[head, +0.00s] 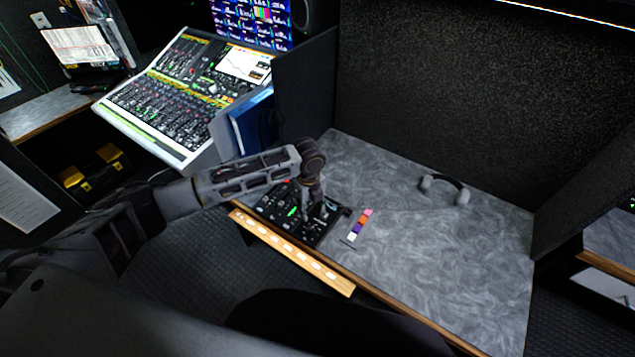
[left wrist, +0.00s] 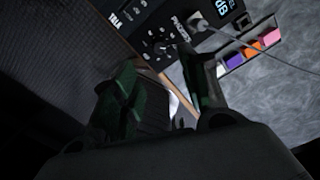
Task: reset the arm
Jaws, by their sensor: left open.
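My left arm reaches in from the left in the head view. Its gripper (head: 316,212) points down over the right part of a black control panel (head: 272,203) at the desk's left front. In the left wrist view the two fingers of the left gripper (left wrist: 165,85) are apart with nothing between them. The black panel (left wrist: 150,32), with white lettering, knobs and a small blue display, lies beyond the fingertips. I cannot tell whether a finger touches it. My right gripper is in neither view.
A strip of coloured blocks (head: 360,226) lies just right of the panel. A headset (head: 445,188) rests farther back on the grey desk (head: 440,265). A wooden strip with pale ovals (head: 290,252) runs along the front. A mixing console (head: 190,90) stands at the back left.

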